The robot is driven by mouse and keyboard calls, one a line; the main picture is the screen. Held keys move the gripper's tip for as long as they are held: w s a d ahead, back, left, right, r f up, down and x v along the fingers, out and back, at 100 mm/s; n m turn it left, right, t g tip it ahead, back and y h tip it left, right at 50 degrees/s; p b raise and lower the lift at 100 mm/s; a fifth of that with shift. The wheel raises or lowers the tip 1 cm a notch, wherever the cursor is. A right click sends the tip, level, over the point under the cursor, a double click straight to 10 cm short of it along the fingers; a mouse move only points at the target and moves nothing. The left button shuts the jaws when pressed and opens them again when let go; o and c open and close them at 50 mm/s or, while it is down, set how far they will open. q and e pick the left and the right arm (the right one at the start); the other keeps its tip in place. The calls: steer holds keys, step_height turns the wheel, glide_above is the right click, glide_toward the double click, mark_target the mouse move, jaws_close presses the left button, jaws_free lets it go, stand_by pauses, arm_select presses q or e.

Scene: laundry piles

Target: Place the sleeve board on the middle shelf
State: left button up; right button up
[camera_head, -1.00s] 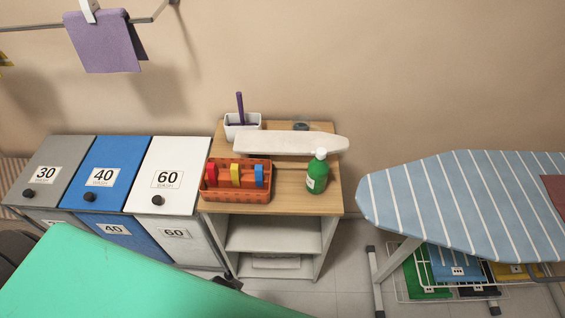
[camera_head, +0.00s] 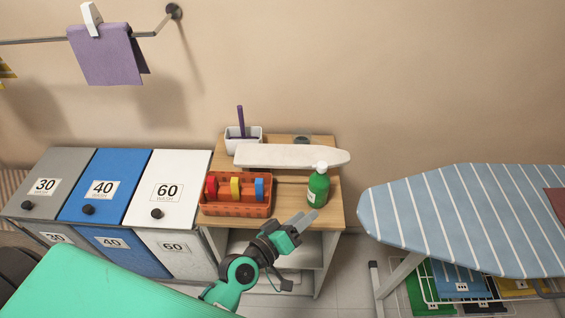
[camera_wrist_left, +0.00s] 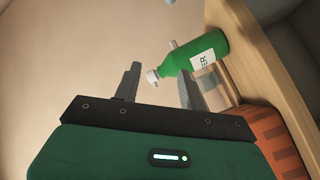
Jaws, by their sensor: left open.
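The white sleeve board (camera_head: 290,156) lies across the back of the wooden-topped shelf unit (camera_head: 328,205). The middle shelf (camera_head: 303,257) is the pale board below the top, partly hidden by my left arm. My left gripper (camera_head: 302,221) is open and empty near the front edge of the top, in front of the green bottle and apart from the sleeve board. In the left wrist view its two fingers (camera_wrist_left: 160,85) are spread, with the green bottle (camera_wrist_left: 213,53) beyond them. My right gripper is not seen.
The green bottle (camera_head: 318,188) stands at the right front of the top. An orange basket (camera_head: 236,209) with coloured items is at the left front, a white pen cup (camera_head: 243,138) behind it. Wash bins (camera_head: 166,190) stand left; a striped ironing board (camera_head: 470,215) is right.

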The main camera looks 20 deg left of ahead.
mark_target(285, 167)
arm_select(q)
steer(key=w+a+f+n+t+y, duration=0.1)
steer(key=a+n+y, duration=0.1)
steer(key=n, duration=0.3)
steer(key=w+a+n+t+y, duration=0.1)
steer(key=w+a+n+y, duration=0.1)
steer(key=n+y, duration=0.2)
steer(key=w+a+f+n+t+y, duration=0.1)
steer(key=w+a+n+y, duration=0.1)
steer(key=n+y, duration=0.3)
steer(key=shift+w+a+f+n, duration=0.25)
steer(key=shift+a+f+n, duration=0.05)
steer(key=shift+f, duration=0.05)
steer(key=shift+w+a+f+n+y, duration=0.15)
steer(key=shift+a+f+n+y, duration=0.25)
steer(key=shift+n+y, duration=0.15)
steer(key=p+x, duration=0.1)
steer(key=x, duration=0.7)
steer(key=shift+f, duration=0.2)
steer(key=shift+p+x, duration=0.55)
steer(key=shift+x, duration=2.25)
steer(key=shift+d+f, duration=0.1)
steer(key=shift+d, duration=0.05)
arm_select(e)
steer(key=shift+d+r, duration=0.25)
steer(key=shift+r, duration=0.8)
arm_select(q)
jaws_close()
